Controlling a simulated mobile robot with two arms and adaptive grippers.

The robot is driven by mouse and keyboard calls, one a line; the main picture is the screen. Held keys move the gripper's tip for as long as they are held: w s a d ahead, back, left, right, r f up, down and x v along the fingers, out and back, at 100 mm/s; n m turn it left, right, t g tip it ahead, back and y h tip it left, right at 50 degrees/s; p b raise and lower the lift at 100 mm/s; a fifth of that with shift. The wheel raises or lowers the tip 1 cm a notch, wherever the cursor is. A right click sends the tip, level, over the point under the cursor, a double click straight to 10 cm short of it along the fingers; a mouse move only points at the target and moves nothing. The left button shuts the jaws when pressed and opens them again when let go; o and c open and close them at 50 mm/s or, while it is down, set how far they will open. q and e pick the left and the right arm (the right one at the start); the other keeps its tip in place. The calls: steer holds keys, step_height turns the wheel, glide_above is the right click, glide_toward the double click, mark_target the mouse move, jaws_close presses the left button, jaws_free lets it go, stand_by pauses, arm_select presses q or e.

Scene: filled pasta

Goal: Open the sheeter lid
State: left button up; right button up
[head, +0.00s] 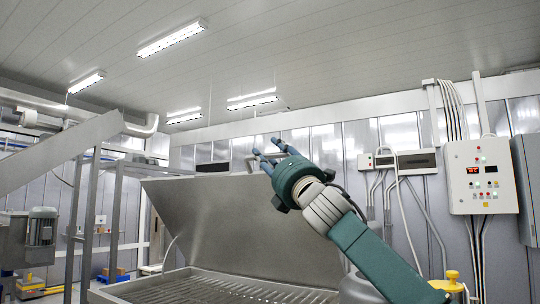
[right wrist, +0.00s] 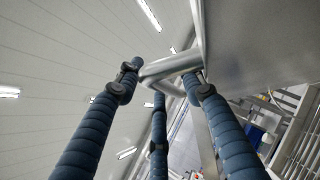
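The sheeter lid (head: 235,228) is a large flat steel panel, raised and tilted above the sheeter's slatted bed (head: 210,288) in the head view. My right gripper (head: 267,151) is at the lid's top edge. In the right wrist view the lid (right wrist: 265,40) fills the upper right, and a steel tube handle (right wrist: 172,68) lies near the fingertips. The blue fingers (right wrist: 160,85) are straight and spread, with the handle between or just beyond them. Whether they touch it is not clear. My left gripper is in neither view.
A control box (head: 481,175) hangs on the wall at the right, with cables below it. A steel frame and sloping chute (head: 60,155) stand at the left, near a grey motor (head: 41,228). A yellow object (head: 447,283) is low at the right.

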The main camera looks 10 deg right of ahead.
steer(key=shift+f, duration=0.1)
steer(key=shift+s+d+f, duration=0.1)
steer(key=shift+s+f, duration=0.2)
steer(key=shift+s, duration=0.05)
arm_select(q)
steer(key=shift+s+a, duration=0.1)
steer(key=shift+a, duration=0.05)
arm_select(e)
steer(key=v, duration=1.1)
steer(key=shift+r, duration=0.1)
